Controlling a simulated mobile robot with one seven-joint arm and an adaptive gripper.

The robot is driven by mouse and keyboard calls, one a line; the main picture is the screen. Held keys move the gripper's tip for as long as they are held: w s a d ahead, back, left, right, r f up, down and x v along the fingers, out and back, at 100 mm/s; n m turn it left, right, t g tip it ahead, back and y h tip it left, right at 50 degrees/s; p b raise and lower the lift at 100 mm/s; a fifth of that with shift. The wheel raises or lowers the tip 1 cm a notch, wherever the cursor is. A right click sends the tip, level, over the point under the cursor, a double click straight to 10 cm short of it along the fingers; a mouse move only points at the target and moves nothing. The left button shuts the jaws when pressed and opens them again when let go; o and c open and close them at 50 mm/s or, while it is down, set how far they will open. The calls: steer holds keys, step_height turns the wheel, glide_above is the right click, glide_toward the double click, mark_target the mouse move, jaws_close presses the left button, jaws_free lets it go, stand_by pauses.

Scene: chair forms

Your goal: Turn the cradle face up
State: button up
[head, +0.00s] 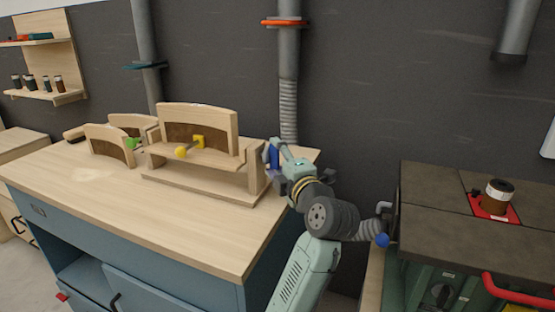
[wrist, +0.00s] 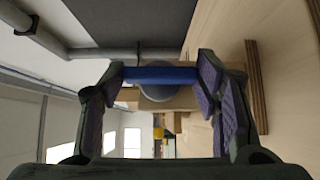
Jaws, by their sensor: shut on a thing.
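The cradle (head: 197,122) is a pale wooden form with a curved, dark brown inner face. It stands on edge in a wooden stand (head: 200,190) on the workbench, its brown face toward the front. A yellow clamp (head: 198,142) sits on it and shows small in the wrist view (wrist: 157,134). At the stand's right end is a blue handle (head: 273,156). My gripper (head: 276,162) is shut on this handle, which spans between the fingers in the wrist view (wrist: 160,75). A grey disc (wrist: 160,94) shows behind the handle. The joint between handle and cradle is hidden.
The workbench (head: 130,215) is clear in front of the stand. Smaller curved forms (head: 108,143) with a green clamp stand to its left. A grey duct (head: 289,80) rises behind. A dark-topped machine (head: 440,200) with a jar (head: 498,195) stands right of my arm.

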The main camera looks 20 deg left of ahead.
steer(key=c, duration=1)
steer(key=shift+c, duration=0.2)
